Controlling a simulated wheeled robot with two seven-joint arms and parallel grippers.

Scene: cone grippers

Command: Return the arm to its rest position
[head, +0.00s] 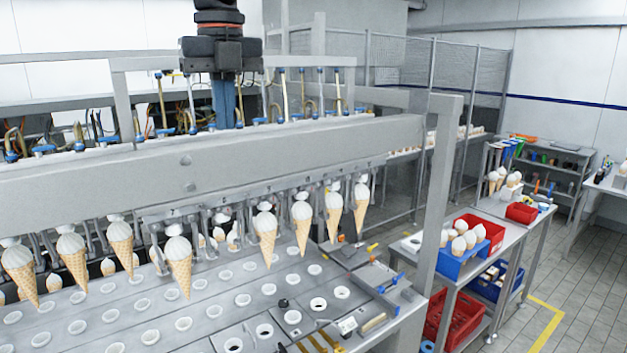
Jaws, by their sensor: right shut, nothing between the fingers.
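My right gripper (225,112) hangs down from the top of the head view, with a dark wrist and body and blue fingers. Its fingers are together and empty, among the hoses and blue fittings on top of the machine, at the far side of the grey beam (240,165). The beam's top edge is close to the fingertips, and I cannot tell whether they touch anything. My left gripper is not in view. Several ice cream cones (302,215) hang in a row from the machine's holders below the beam.
A perforated cone plate (205,312) lies below the beam. A grey post (436,190) stands at the beam's right end. A cart at right carries a red bin (488,232) and a blue bin (448,262). A mesh fence (400,75) stands behind. Floor at far right is clear.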

